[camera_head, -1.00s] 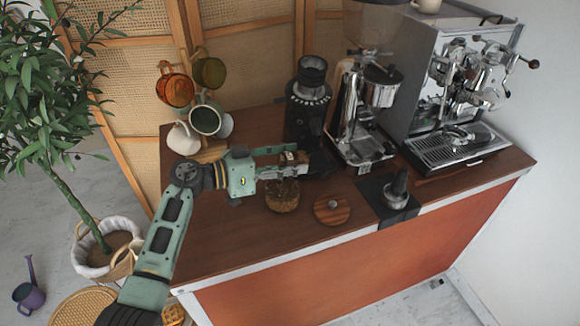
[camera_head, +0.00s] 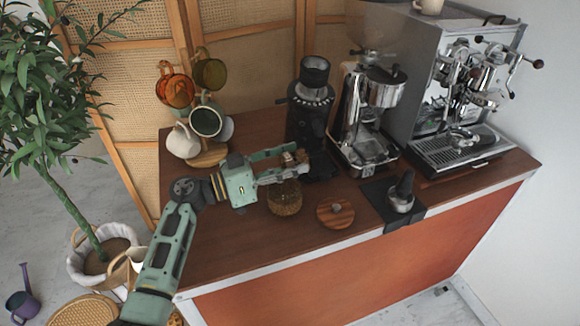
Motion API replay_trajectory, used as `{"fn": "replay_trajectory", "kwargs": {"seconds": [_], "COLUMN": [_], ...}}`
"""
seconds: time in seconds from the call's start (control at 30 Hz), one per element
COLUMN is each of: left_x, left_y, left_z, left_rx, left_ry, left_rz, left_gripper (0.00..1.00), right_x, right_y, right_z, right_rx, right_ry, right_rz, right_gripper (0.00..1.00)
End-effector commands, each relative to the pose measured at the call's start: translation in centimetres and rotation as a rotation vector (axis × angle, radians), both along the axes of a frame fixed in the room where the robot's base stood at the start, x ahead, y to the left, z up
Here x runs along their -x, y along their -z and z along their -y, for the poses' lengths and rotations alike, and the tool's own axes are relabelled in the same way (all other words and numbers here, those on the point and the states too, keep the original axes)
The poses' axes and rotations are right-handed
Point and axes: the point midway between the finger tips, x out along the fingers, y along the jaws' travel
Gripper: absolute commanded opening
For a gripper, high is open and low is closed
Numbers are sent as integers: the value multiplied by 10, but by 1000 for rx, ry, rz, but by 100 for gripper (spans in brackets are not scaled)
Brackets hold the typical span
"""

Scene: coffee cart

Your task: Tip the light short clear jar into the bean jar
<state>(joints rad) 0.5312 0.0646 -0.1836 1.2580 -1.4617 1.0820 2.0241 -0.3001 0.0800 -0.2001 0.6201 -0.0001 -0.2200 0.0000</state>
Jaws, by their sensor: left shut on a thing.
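My left gripper (camera_head: 290,167) reaches in from the left over the wooden counter and is shut on a small clear jar (camera_head: 293,158), which is mostly hidden by the fingers. Something brownish shows in it; its exact tilt is hard to tell. The bean jar (camera_head: 284,198), a glass jar with brown contents, stands on the counter just below the gripper in the picture. Its top edge is partly covered by the gripper. My right gripper is out of view.
A round wooden lid (camera_head: 335,212) lies right of the bean jar. A black grinder (camera_head: 308,115) stands close behind the gripper. A tamper (camera_head: 403,192) on a dark mat, a chrome grinder (camera_head: 366,120) and an espresso machine (camera_head: 455,105) are to the right. Mugs (camera_head: 206,120) hang at back left.

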Motion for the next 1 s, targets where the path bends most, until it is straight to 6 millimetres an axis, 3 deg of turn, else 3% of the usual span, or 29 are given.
{"fn": "replay_trajectory", "kwargs": {"seconds": [1.0], "left_x": [3], "left_y": [-3], "left_z": [4], "left_rx": [147], "left_ry": [-4], "left_rz": [51], "left_gripper": [8], "right_x": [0], "right_y": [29], "right_z": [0], "right_rx": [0], "right_ry": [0], "right_rz": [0], "right_gripper": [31]}}
